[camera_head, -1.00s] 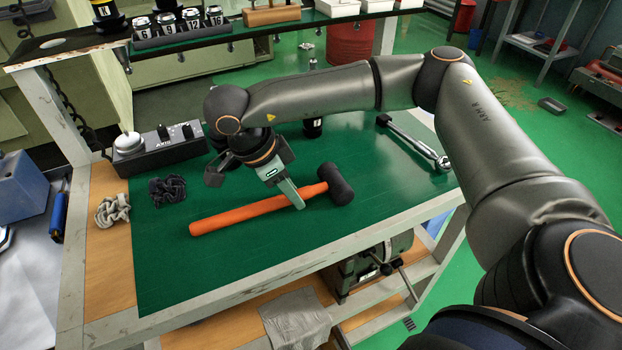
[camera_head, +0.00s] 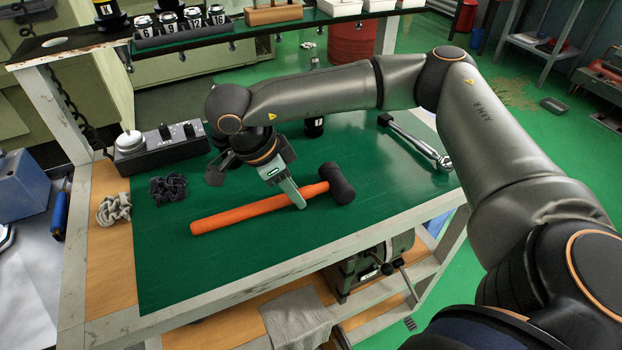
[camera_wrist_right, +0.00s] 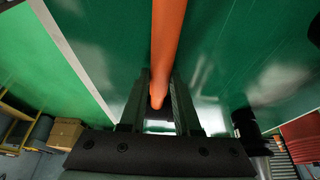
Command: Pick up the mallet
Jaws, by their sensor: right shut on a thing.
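The mallet has an orange handle (camera_head: 240,213) and a black head (camera_head: 336,184). It lies on the green top of the cart (camera_head: 205,265), head to the right, in the head view. My right gripper (camera_head: 298,200) reaches down onto the handle near the head and is shut on it. In the right wrist view the orange handle (camera_wrist_right: 167,45) runs between the two fingers (camera_wrist_right: 158,108). The mallet head is not seen in that view. I cannot tell any gap between mallet and cart top. My left gripper is not in view.
A ratchet wrench (camera_head: 415,140) lies at the right. A shelf with a socket rack (camera_head: 180,32) is behind.

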